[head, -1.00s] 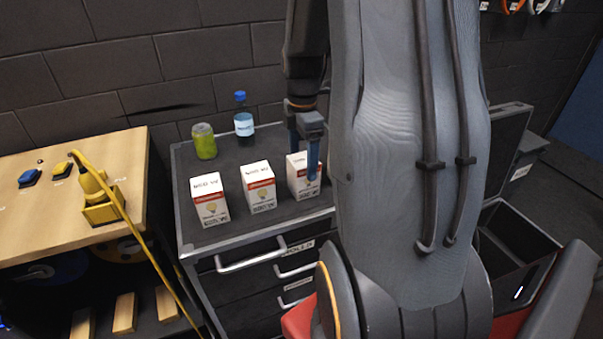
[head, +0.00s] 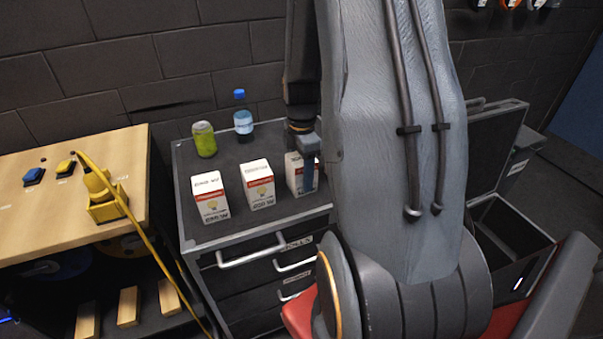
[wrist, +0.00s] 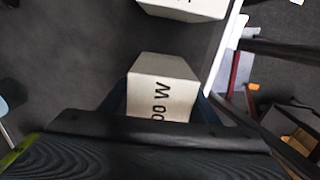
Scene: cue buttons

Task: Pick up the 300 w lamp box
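Three white lamp boxes with red bands stand in a row on the dark cabinet top: a left box (head: 210,198), a middle box (head: 258,185) and a right box (head: 294,174). My gripper (head: 308,172) is down at the right box, with a blue finger in front of its right part. In the wrist view, the right box (wrist: 162,88) sits between the two open fingers, its top reading "00 W" with the first digit hidden. The box still stands on the cabinet. Another box (wrist: 185,8) shows at the top edge. The wattages in the head view are too small to read.
A green can (head: 204,139) and a blue-capped bottle (head: 243,122) stand behind the boxes on the cabinet (head: 220,234). A wooden bench (head: 60,215) is at left. An open black case (head: 510,228) lies at right. My arm hides the cabinet's right side.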

